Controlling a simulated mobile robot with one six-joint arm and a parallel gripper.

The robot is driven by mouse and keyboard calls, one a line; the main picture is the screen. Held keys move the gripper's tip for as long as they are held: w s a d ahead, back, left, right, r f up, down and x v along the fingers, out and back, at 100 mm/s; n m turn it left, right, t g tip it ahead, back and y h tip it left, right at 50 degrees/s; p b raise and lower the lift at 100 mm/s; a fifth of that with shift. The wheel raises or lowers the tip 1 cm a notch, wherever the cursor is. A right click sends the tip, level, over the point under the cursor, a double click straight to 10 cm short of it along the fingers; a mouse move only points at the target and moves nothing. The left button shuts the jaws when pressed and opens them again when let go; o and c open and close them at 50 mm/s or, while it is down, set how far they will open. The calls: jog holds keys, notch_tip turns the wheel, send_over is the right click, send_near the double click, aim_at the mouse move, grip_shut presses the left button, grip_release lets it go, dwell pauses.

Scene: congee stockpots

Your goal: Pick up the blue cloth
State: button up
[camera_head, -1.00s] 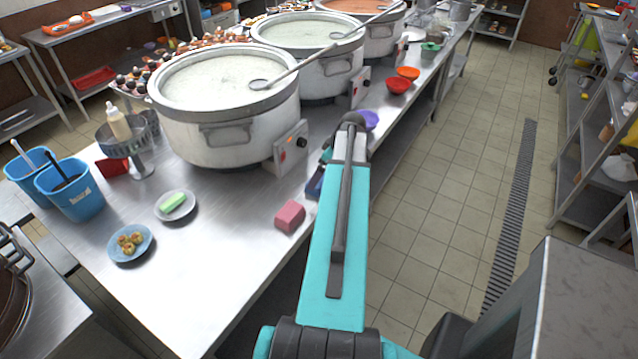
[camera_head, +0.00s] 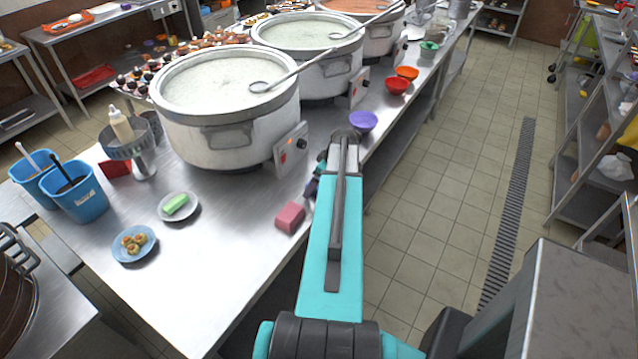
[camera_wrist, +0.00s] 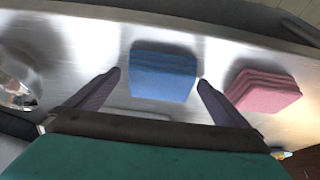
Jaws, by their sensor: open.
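The blue cloth (camera_wrist: 163,72) is a folded stack lying on the steel table, seen in the wrist view between and just beyond the fingertips of my gripper (camera_wrist: 158,80). The gripper is open, with one dark finger on each side of the cloth, and it holds nothing. I cannot tell how high the fingers are above the table. In the head view my arm hides most of the cloth; only a dark blue bit shows beside the arm.
A pink folded cloth (camera_wrist: 263,91) lies just right of the blue one; it also shows in the head view (camera_head: 290,217). A large stockpot (camera_head: 228,140) with a control box (camera_head: 291,150) stands behind. A purple bowl (camera_head: 363,122) sits near the table edge.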

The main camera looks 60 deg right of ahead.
dwell(0.4)
jog(key=c, duration=1.2)
jog(key=shift+r, duration=0.15)
